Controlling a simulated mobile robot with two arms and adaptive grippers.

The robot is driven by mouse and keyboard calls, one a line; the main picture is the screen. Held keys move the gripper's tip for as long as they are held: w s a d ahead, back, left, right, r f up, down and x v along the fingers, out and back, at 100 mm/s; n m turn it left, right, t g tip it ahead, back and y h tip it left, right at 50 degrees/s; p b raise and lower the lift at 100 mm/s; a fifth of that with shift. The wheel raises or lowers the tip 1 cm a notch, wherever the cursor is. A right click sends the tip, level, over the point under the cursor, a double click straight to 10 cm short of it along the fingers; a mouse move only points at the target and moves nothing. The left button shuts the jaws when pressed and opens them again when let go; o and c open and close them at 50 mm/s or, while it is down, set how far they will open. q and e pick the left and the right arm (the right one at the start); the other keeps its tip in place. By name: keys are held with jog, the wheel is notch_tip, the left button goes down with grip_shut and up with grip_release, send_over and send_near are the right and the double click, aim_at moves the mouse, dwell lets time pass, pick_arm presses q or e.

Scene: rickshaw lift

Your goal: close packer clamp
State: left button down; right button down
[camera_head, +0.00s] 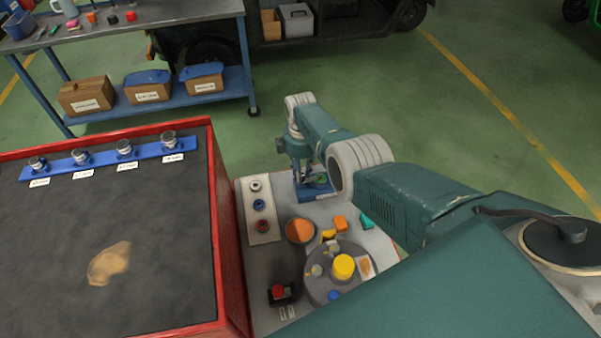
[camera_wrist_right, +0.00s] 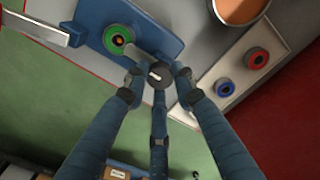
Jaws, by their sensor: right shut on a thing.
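The packer clamp shows as a blue base plate (camera_head: 316,192) at the far edge of the grey-topped bench. In the right wrist view the blue plate (camera_wrist_right: 152,38) carries a green ring (camera_wrist_right: 117,39). A grey lever (camera_wrist_right: 139,56) runs from beside the ring to a dark round knob. My right gripper (camera_head: 305,177) reaches down over the clamp. In the right wrist view its fingers (camera_wrist_right: 160,82) are shut around the knob end of the lever. The head view hides most of the lever behind the gripper. My left gripper is not in view.
Beside the clamp, a pale strip (camera_head: 261,228) holds white, blue and red rings. An orange-filled bowl (camera_head: 300,231) and a round grey tray (camera_head: 319,290) with a yellow jar (camera_head: 343,266) stand nearer. A red-rimmed bench (camera_head: 218,232) stands at left. Green floor lies beyond.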

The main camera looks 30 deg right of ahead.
dwell(0.4)
jog(key=c, duration=1.4)
grip_release()
notch_tip(320, 180, up, 12)
